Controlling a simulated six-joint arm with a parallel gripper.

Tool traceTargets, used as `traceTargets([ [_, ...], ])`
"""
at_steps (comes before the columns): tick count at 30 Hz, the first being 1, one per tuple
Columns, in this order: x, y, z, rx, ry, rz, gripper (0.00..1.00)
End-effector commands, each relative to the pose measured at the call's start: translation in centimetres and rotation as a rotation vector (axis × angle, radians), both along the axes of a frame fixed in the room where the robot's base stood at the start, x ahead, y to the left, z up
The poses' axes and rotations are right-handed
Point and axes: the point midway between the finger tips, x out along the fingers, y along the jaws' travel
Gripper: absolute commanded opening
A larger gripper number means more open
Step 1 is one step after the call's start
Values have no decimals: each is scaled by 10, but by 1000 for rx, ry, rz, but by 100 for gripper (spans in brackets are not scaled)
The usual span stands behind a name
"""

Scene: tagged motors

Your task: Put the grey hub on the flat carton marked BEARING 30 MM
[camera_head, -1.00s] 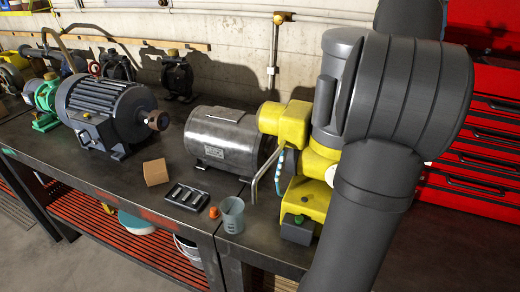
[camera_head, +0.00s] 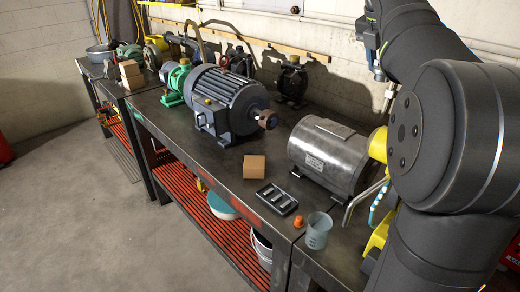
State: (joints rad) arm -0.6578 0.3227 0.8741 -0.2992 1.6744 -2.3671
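Several brown cartons (camera_head: 130,75) are stacked on the far bench at the left. A single small brown carton (camera_head: 254,167) sits on the near bench between the two motors. I cannot read a BEARING 30 MM mark on any of them. I cannot make out a grey hub in this view. My arm fills the right side and reaches up to the top edge. A small dark and blue part shows at its far end near the wall pipe, but I cannot make out gripper fingers or anything held.
A dark motor (camera_head: 225,102) with a brown shaft coupling and a grey motor (camera_head: 328,155) stand on the bench (camera_head: 190,152). A dark slotted tray (camera_head: 276,199), an orange cap (camera_head: 298,222) and a clear beaker (camera_head: 317,231) are near the front edge.

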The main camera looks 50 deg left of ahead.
Motion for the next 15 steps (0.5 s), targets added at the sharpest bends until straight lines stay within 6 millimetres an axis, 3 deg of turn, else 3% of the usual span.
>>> traceTargets([
  [1,1,19,-23,-9,7,58,11],
  [9,-10,112,-136,-14,7,367,11],
  [15,-36,160,-208,-5,8,549,11],
])
